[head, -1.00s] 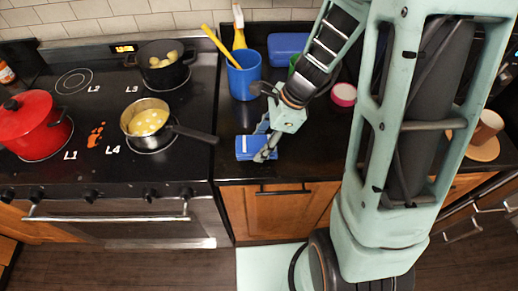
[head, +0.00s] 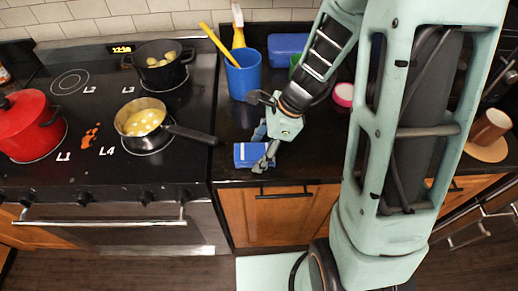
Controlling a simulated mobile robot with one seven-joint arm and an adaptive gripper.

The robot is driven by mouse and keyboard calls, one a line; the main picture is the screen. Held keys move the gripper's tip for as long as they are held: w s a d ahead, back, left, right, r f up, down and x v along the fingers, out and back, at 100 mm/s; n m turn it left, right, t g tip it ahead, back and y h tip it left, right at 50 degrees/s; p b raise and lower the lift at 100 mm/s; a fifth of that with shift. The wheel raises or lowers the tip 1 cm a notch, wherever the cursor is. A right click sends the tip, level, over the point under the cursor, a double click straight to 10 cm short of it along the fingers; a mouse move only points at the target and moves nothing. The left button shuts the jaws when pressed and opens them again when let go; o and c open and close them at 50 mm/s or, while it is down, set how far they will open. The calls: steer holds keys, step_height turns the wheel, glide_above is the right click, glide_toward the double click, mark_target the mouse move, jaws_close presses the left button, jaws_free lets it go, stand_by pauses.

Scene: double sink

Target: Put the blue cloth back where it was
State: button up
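The blue cloth (head: 247,154) is a small folded blue bundle with a pale stripe, at the front of the dark counter (head: 228,176), just right of the stove. My gripper (head: 264,148) points down at the cloth's right part. One finger crosses in front of the cloth and the other shows behind it. The cloth hides the space between the fingertips, so I cannot tell whether they grip it. I also cannot tell whether the cloth rests fully on the counter.
A blue cup (head: 243,78) with a yellow-handled brush and a spray bottle stands behind the cloth. A saucepan (head: 142,122), a black pot (head: 162,66) and a red pot (head: 28,127) stand on the stove. An orange spill (head: 90,137) lies between burners. A blue box (head: 286,46) is at the back.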

steer(key=shift+d+r, duration=0.15)
steer(key=shift+r, duration=0.45)
steer(key=p+v, duration=0.1)
steer(key=v, duration=1)
steer(key=shift+p, duration=0.3)
